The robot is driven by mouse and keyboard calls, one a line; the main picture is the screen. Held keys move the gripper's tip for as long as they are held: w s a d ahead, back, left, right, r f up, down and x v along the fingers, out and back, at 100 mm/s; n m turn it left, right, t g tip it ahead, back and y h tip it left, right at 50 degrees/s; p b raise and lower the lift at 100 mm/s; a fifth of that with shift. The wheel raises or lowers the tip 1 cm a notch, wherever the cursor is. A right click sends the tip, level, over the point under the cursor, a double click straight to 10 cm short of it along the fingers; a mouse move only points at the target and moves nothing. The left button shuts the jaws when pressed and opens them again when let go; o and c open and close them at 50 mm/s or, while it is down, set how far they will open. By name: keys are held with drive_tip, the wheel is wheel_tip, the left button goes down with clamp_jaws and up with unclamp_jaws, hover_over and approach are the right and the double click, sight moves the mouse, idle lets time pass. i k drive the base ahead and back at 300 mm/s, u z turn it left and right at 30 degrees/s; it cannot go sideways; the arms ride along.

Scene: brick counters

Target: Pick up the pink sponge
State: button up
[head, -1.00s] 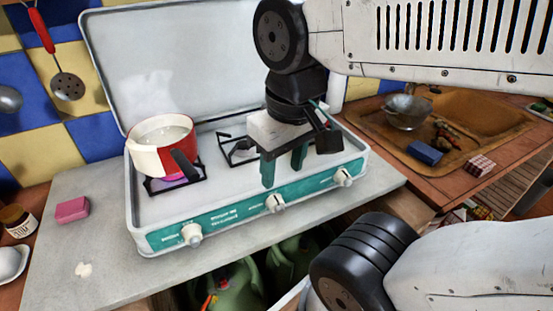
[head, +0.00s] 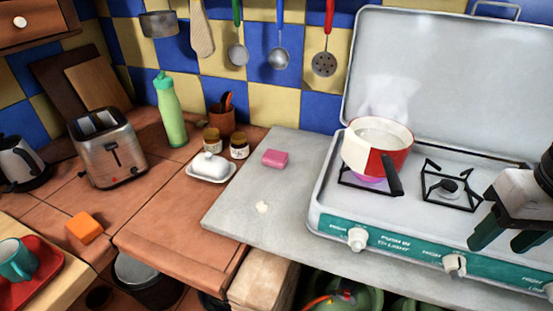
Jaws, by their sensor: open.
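The pink sponge (head: 275,158) is a small block lying on the grey counter slab (head: 262,228), left of the camping stove. My gripper (head: 502,240) is at the right edge of the head view, over the right part of the stove front. Its two green fingers point down and stand apart, with nothing seen between them. It is well to the right of the sponge, with the pot and the stove's left side between them. Part of the gripper is cut off by the picture edge.
A red and white pot (head: 401,160) stands on the stove's (head: 328,200) left burner, its dark handle towards me. Left of the sponge are jars (head: 239,147) and a white butter dish (head: 211,166). A whitish blob (head: 262,207) lies on the slab. Utensils hang behind.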

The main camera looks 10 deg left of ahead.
sight(272, 158)
drive_tip(key=k, duration=1.3)
drive_tip(key=u, duration=0.85)
drive_tip(key=i, duration=1.6)
drive_tip(key=z, duration=0.6)
